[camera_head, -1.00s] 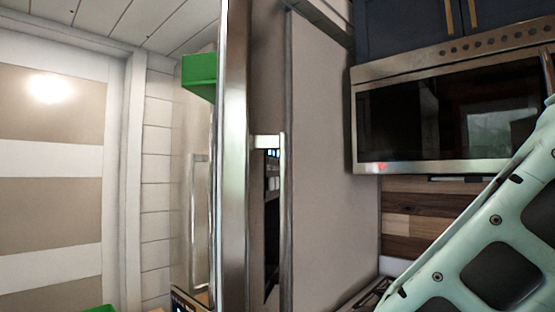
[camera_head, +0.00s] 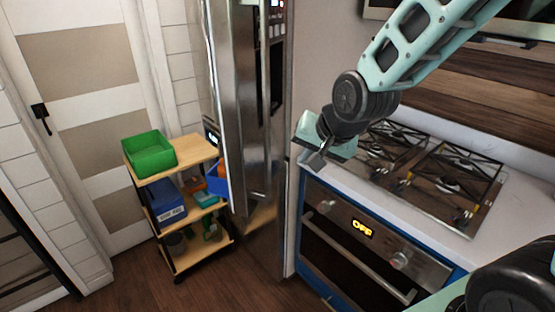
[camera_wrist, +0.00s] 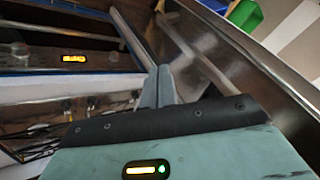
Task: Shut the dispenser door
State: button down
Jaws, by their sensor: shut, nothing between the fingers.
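The tall stainless fridge stands at the centre of the head view, and its metal door (camera_head: 236,130) juts out toward me, seen steeply from the side. The dark dispenser panel with lit buttons (camera_head: 277,30) is at the top, cut by the frame edge. How far the door is open I cannot tell exactly. My gripper (camera_head: 316,161) is shut and empty, to the right of the fridge above the counter's front left corner. In the wrist view my shut fingers (camera_wrist: 158,85) point forward, and a long stainless surface (camera_wrist: 235,65) runs along their right, apart from them.
The oven (camera_head: 365,240) and gas hob (camera_head: 425,175) are to the right of the fridge. A wooden cart (camera_head: 190,160) with a green bin (camera_head: 149,153) and a blue box (camera_head: 168,201) stands left, close to the door. The floor in front is clear.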

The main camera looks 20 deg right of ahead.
jog(key=w+a+f+p, duration=0.3)
jog(key=w+f+p, duration=0.1)
jog(key=w+f, duration=0.3)
jog(key=shift+w+a+f+p, duration=0.15)
jog(key=shift+w+f+p, duration=0.15)
jog(key=shift+w, duration=0.8)
